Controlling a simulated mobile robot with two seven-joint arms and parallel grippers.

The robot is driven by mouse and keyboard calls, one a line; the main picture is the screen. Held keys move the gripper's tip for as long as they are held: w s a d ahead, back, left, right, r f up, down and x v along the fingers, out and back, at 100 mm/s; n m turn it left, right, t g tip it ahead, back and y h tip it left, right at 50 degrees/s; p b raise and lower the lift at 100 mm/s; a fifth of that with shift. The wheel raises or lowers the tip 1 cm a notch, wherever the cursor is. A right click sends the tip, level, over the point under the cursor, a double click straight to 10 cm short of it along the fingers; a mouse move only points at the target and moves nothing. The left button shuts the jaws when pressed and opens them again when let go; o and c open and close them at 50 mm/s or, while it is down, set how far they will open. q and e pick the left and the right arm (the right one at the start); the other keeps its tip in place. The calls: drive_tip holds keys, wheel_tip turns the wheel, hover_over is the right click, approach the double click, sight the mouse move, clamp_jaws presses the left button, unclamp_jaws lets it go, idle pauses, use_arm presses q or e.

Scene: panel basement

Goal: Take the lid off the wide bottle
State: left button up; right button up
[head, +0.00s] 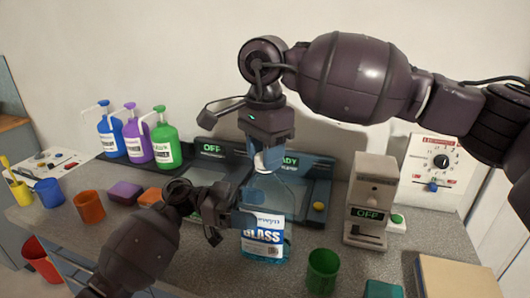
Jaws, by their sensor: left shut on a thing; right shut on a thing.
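The wide bottle (264,238) is clear with blue liquid and a "GLASS" label, and stands upright near the middle of the grey counter. My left gripper (240,216) comes in from the left and is shut on the bottle's upper side. My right gripper (268,152) comes down from above and is shut on the whitish lid (260,163) at the bottle's top. The gripper hides part of the lid, so I cannot tell whether the lid still touches the neck.
Blue, purple and green pump bottles (165,140) stand at the back left. A grey machine marked OFF (370,205) stands to the right. A green cup (322,270) is close at the right front.

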drive_tip(key=n, duration=0.8)
drive_tip(key=shift+n, duration=0.3)
drive_tip(key=n, duration=0.7)
drive_tip(key=shift+r, duration=0.3)
drive_tip(key=shift+r, duration=0.7)
drive_tip(key=shift+r, duration=0.25)
